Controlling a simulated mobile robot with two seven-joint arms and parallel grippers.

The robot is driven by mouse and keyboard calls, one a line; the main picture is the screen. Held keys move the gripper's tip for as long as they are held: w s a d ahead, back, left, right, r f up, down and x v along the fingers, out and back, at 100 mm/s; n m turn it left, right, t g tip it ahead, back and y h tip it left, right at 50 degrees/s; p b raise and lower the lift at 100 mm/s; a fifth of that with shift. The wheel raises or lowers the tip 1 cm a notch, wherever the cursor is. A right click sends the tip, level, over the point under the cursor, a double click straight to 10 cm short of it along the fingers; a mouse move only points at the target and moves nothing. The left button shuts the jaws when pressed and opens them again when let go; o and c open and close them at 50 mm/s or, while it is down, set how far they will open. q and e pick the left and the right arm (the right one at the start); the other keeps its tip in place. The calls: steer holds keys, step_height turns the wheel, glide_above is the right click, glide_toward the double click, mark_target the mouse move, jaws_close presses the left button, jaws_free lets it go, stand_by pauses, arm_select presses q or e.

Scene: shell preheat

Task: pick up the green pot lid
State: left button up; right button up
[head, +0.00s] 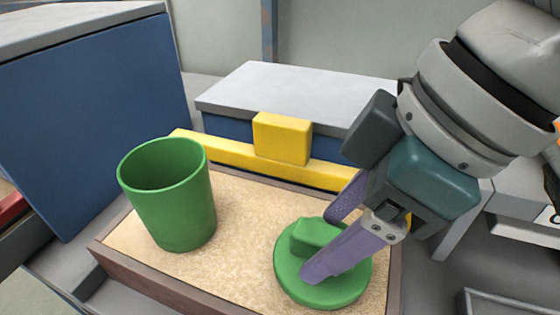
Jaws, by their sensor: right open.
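The green pot lid (345,289) lies flat on the sandy surface of a shallow box, with its block-shaped handle (312,236) facing up. My right gripper (322,248) comes in from the upper right and reaches down over the lid. Its two purple fingers are apart, one in front of the handle and one behind it. I cannot tell whether either finger touches the handle. The nearer finger hides part of the lid. A green open pot (180,215) stands upright on the sand to the left. My left gripper is not in view.
The box has a brown rim (165,287). A yellow bar with a raised yellow block (282,138) runs along its back. Behind it is a grey-topped blue cabinet (290,92). A large blue panel (95,120) stands at left. Bare sand lies between pot and lid.

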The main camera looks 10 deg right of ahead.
steer(key=shift+c, duration=0.3)
jaws_close()
stand_by(0.4)
